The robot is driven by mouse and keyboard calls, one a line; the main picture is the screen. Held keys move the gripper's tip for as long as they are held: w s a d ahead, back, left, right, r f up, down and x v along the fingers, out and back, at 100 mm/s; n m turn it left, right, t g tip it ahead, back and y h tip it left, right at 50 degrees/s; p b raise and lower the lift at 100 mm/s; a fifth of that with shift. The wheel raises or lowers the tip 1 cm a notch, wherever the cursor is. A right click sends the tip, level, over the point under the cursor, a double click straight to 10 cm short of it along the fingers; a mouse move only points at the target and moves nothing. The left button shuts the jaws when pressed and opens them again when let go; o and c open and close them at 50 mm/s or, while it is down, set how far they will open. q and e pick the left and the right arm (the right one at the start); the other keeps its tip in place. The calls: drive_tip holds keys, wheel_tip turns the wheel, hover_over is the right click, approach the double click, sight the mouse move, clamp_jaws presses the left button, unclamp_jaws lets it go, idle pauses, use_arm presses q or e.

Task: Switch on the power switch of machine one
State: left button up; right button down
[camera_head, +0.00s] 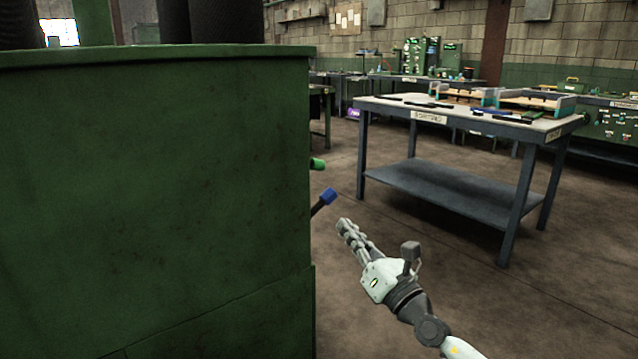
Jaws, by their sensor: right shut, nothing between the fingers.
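A large green machine (160,200) fills the left half of the head view. I cannot read a number on it. At its right edge a green-capped part (317,164) sticks out. Below that, a dark lever with a blue end (327,196) sticks out and tilts up to the right. The face they come from is turned away from me, so I cannot tell which is the power switch or how it is set. My right gripper (344,225) is shut and empty, just below and right of the blue end, seemingly apart from it. My left gripper is not in view.
A blue-grey workbench (440,185) with trays and dark strips on top stands at the right. Further benches with green equipment (422,57) line the back wall. Bare brown floor (440,270) lies between the machine and the workbench.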

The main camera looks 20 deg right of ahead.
use_arm(q)
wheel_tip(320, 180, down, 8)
drive_tip(key=p, duration=0.3)
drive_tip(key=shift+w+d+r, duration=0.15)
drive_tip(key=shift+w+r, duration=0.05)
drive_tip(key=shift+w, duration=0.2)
use_arm(e)
drive_tip(key=d+r+x, duration=0.1)
drive_tip(key=r+x, duration=0.1)
drive_tip(key=x, duration=1)
drive_tip(key=shift+r, duration=0.35)
drive_tip(key=shift+w, duration=0.15)
